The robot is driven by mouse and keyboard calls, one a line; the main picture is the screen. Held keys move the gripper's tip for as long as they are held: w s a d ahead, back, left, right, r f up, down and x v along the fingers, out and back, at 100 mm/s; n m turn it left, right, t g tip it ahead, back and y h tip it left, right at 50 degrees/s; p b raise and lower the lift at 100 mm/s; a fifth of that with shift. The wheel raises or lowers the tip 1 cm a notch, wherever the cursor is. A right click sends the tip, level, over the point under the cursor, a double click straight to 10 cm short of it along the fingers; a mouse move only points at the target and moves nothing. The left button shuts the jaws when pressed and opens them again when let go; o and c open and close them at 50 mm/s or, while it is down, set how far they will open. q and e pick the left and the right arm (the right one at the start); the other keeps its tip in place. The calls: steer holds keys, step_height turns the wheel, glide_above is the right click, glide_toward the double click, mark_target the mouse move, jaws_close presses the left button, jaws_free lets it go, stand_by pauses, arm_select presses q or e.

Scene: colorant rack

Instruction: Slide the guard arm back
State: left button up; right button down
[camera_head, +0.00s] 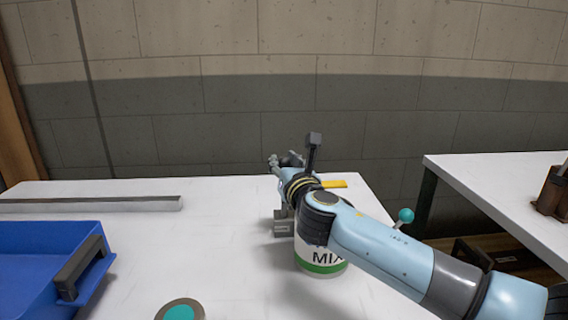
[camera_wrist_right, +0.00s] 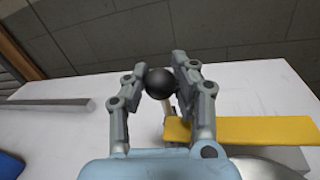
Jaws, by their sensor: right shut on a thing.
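The guard arm (camera_head: 334,184) is a yellow bar above the white mixing can (camera_head: 325,262), which has a green band and "MIX" lettering. In the right wrist view the yellow bar (camera_wrist_right: 265,130) runs to the right from beside a black ball knob (camera_wrist_right: 159,83). My right gripper (camera_wrist_right: 161,80) is shut on this knob, one finger on each side. In the head view the right gripper (camera_head: 284,161) is over the far side of the can, and my wrist hides part of the bar and can. My left gripper is not in view.
A blue tray (camera_head: 35,240) with a dark handle is at the left. A grey rail (camera_head: 90,204) lies behind it. A teal-topped disc (camera_head: 180,311) is at the front. A teal knob (camera_head: 406,215) shows beside my arm. Another white table (camera_head: 500,180) stands at the right.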

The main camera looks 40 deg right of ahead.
stand_by(0.8)
steer(key=shift+w+r+p, duration=0.1)
steer(key=shift+w+p, duration=0.05)
steer(key=shift+p, duration=0.2)
steer(key=shift+d, duration=0.1)
steer(key=c, duration=1.4)
jaws_free()
steer(key=shift+d, duration=0.1)
steer(key=o, duration=0.4)
steer(key=shift+s+a, duration=0.2)
steer(key=shift+s, duration=0.05)
steer(key=v, duration=1.1)
steer(key=shift+s+a, duration=0.1)
steer(key=shift+s, duration=0.15)
